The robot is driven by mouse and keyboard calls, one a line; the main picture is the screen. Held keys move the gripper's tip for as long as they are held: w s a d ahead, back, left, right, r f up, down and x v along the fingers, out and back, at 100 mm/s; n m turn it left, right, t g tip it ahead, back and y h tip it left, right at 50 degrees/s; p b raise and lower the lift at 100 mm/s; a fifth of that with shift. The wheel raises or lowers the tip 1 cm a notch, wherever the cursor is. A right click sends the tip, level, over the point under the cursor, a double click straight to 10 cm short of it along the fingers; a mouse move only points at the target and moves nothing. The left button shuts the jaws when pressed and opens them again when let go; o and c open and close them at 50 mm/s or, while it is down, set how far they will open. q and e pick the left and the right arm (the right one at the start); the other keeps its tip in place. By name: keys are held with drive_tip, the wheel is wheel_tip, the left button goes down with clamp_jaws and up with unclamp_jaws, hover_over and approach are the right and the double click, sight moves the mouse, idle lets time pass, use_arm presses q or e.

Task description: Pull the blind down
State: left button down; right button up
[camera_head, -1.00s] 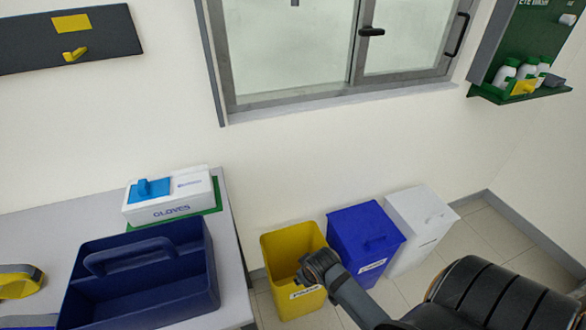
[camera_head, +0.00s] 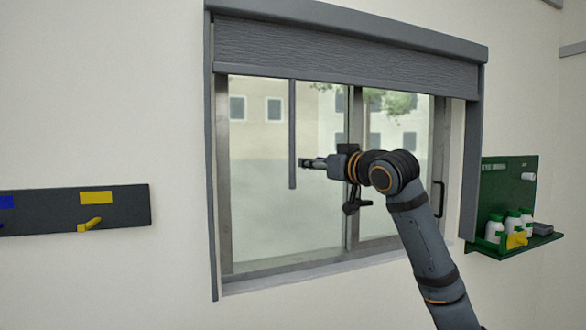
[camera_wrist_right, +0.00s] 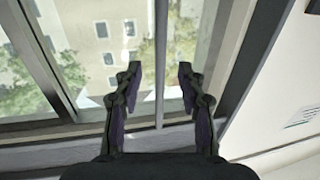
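The grey blind (camera_head: 345,55) is mostly rolled up under its top casing and covers only the top of the window. A thin grey pull rod (camera_head: 292,135) hangs from it in front of the glass. My right gripper (camera_head: 303,162) is raised at the window, its tips just right of the rod's lower part. In the right wrist view the gripper (camera_wrist_right: 160,85) is open, with the rod (camera_wrist_right: 161,60) lined up in the gap between its fingers. Neither finger appears to touch it. My left gripper is not in view.
The window (camera_head: 325,225) has a grey frame and dark handles. A green eyewash shelf (camera_head: 510,245) with white bottles is on the wall at right. A dark wall panel (camera_head: 50,212) with a yellow hook is at left. The wall between panel and window is clear.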

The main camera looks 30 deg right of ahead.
sight(294, 160)
drive_tip(key=w+p, duration=0.5)
drive_tip(key=w, duration=0.5)
drive_tip(key=shift+w+d, duration=0.15)
drive_tip(key=shift+w, duration=0.05)
drive_tip(key=shift+w+f+p, duration=0.15)
drive_tip(key=shift+w+p, duration=0.15)
drive_tip(key=shift+w, duration=0.05)
clamp_jaws()
